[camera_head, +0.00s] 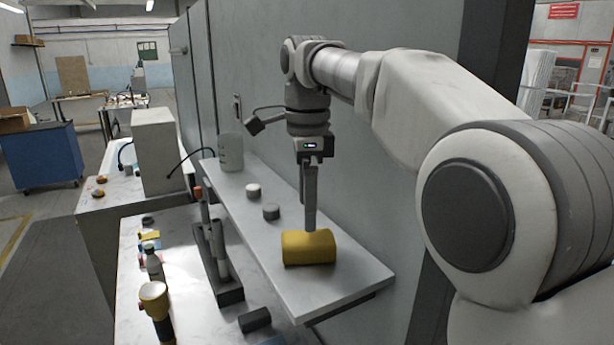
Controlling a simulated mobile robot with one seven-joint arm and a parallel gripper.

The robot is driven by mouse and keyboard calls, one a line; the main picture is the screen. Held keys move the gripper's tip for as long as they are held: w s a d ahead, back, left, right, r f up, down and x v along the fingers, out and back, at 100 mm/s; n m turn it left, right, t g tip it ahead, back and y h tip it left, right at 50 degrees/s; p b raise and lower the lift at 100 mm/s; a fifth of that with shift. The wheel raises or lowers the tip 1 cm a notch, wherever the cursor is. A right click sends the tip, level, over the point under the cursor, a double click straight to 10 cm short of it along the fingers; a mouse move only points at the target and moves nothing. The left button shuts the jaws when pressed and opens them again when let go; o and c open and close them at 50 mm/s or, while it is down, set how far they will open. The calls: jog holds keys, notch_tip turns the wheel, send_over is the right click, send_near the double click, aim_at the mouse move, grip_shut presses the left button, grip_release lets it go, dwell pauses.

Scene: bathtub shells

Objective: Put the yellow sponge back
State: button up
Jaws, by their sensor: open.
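The yellow sponge (309,248) is a rounded, roughly cylindrical block lying on a narrow grey-white shelf (345,283), near its front end. My gripper (310,222) points straight down over it from above. The fingers reach the sponge's upper side, one in front of the other in this view. The lower fingertips are partly hidden, so I cannot tell whether they touch the sponge. The jaws are open.
Two small round pieces, one light (253,190) and one dark (271,211), sit further back on the shelf beside a translucent container (230,152). A dark upright stand (222,262) and a yellow-topped tool (154,300) stand on the lower bench. A wall panel rises behind the shelf.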

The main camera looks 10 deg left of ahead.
aim_at(310, 239)
jog(key=shift+r+p, duration=0.4)
jog(key=shift+r, duration=1.85)
jog(key=s+d+f+n+t, duration=0.1)
jog(key=s+d+n+t, duration=0.2)
jog(key=s+d+n, duration=0.75)
jog(key=s+d+f+n+t, duration=0.2)
jog(key=s+d+f+n, duration=0.2)
jog(key=s+d+f, duration=0.6)
notch_tip(310, 239, down, 3)
jog(key=shift+s+d+r+t, duration=0.15)
jog(key=shift+s+d+t, duration=0.2)
jog(key=shift+d, duration=0.5)
jog(key=shift+n, duration=0.25)
jog(key=shift+f+b, duration=0.65)
